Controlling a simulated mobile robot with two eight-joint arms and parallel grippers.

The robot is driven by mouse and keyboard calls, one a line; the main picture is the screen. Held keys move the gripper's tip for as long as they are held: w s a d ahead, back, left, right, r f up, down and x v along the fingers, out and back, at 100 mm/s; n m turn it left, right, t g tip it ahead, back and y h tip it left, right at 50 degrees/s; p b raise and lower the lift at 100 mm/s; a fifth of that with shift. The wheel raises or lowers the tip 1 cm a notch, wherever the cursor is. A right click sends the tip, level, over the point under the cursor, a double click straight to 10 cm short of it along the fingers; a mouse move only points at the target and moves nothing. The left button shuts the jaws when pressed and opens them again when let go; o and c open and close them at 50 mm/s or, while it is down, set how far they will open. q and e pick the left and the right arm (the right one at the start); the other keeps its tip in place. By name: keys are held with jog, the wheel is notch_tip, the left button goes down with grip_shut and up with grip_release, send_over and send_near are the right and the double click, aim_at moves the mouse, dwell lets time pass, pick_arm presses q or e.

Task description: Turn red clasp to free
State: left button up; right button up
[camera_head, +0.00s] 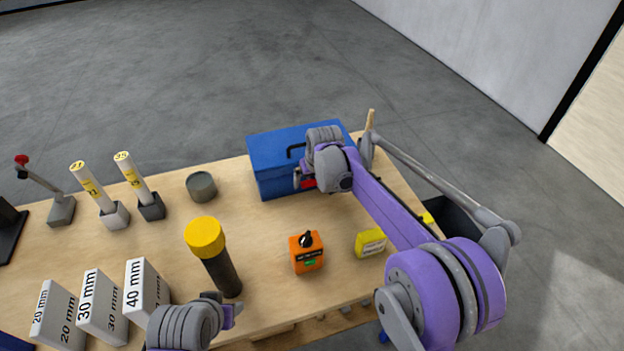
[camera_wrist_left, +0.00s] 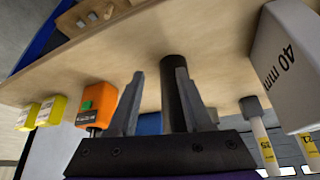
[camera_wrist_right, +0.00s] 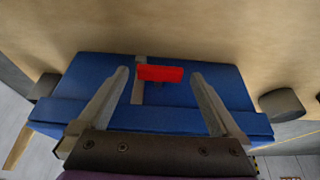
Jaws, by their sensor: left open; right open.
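The red clasp (camera_wrist_right: 160,73) is on the front face of the blue toolbox (camera_head: 272,149). In the head view only a bit of the red clasp (camera_head: 308,183) shows beside my right gripper (camera_head: 300,180). In the right wrist view the clasp lies between and just beyond the two spread fingers of my right gripper (camera_wrist_right: 160,85), with a gap on each side; whether they touch it I cannot tell. My left gripper (camera_wrist_left: 158,85) is open; in its wrist view a dark post stands between or behind its fingers. In the head view my left gripper (camera_head: 225,312) is low, at the table's front edge.
A black cylinder with a yellow cap (camera_head: 205,237), an orange box with a knob (camera_head: 306,252) and a yellow block (camera_head: 370,242) stand on the wooden table (camera_head: 270,235). White labelled blocks (camera_head: 98,306) are front left. A grey-green cup (camera_head: 201,187) is left of the toolbox.

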jog(key=shift+c, duration=0.2)
jog(key=c, duration=1.3)
jog(key=shift+o, duration=0.2)
pick_arm(q)
jog(key=shift+f, duration=0.1)
pick_arm(e)
jog(key=shift+a+h, duration=0.1)
jog(key=shift+h, duration=0.2)
pick_arm(q)
jog(key=shift+s+f+b, duration=0.1)
jog(key=shift+f+b, duration=0.2)
jog(key=shift+f, duration=0.05)
pick_arm(e)
jog(key=shift+s+a+f+n+t+h, duration=0.15)
jog(key=shift+a+t+h, duration=0.1)
jog(key=shift+h, duration=0.3)
jog(key=shift+w+a+n+t+h, duration=0.15)
jog(key=shift+t+h, duration=0.1)
jog(key=shift+h, duration=0.3)
pick_arm(q)
jog(key=shift+s+f+b, duration=0.25)
jog(key=shift+f+b, duration=0.25)
jog(key=shift+f, duration=0.15)
pick_arm(e)
jog(key=shift+s+a+f+n+t+h, duration=0.1)
jog(key=shift+a+n+t+h, duration=0.2)
jog(key=shift+h, duration=0.5)
jog(key=shift+s+f+n+t+h, duration=0.1)
jog(key=shift+t+h, duration=0.3)
jog(key=shift+h, duration=0.4)
